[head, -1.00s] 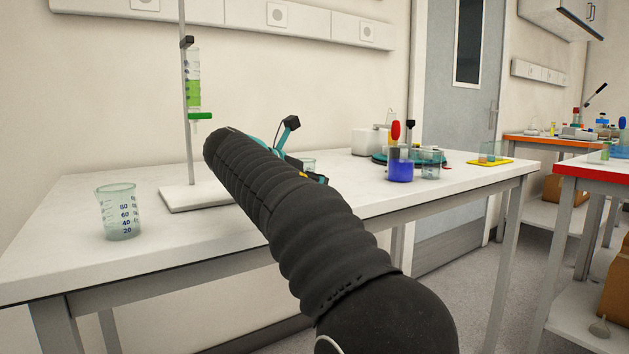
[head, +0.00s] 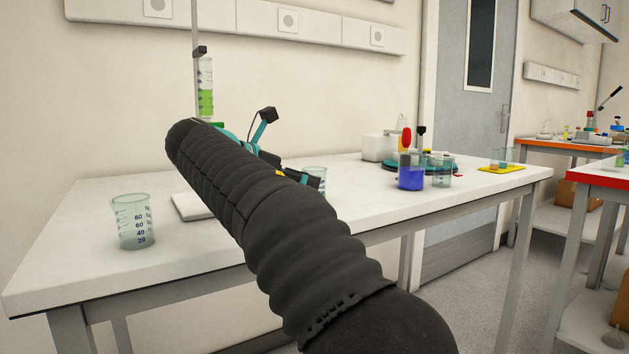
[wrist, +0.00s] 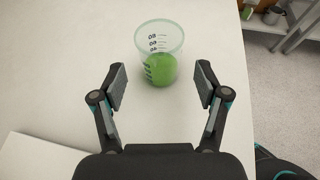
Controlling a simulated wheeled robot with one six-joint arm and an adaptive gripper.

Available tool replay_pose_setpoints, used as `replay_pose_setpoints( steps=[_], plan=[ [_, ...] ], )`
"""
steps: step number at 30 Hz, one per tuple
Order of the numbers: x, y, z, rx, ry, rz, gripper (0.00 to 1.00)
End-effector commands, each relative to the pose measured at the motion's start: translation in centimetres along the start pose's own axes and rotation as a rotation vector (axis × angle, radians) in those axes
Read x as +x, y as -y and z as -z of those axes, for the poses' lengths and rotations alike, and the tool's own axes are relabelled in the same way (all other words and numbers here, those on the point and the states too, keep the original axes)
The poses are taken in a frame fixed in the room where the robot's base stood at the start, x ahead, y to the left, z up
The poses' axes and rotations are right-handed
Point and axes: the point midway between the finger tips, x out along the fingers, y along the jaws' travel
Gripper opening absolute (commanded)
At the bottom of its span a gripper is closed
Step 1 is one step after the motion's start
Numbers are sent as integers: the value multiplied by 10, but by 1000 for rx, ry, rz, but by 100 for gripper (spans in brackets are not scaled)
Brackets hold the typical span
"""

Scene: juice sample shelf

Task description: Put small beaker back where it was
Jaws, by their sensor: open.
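A small clear beaker (wrist: 160,40) with green liquid stands upright on the white table just ahead of my gripper (wrist: 162,84) in the wrist view. My gripper is open, one finger on each side of the beaker's near end, with gaps on both sides. In the head view a clear beaker (head: 316,172) shows beside my gripper (head: 312,180), partly hidden by it. Another clear graduated beaker (head: 133,225) stands at the table's left; it looks empty.
A burette stand, its white base (head: 192,206) partly hidden by my arm, holds green liquid. Blue beaker (head: 411,175), clear beaker (head: 441,177) and a yellow mat (head: 490,169) bearing a small beaker (head: 503,155) lie to the right. The front table edge is bare.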

Motion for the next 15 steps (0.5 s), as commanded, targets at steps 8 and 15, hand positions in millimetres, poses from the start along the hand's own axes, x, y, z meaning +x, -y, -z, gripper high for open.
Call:
replay_pose_setpoints(
  steps=[8, 15],
  plan=[
    [-32, 0, -1, 1, 1, 0, 74],
    [-36, 0, 0, 0, 1, 0, 74]
  ],
)
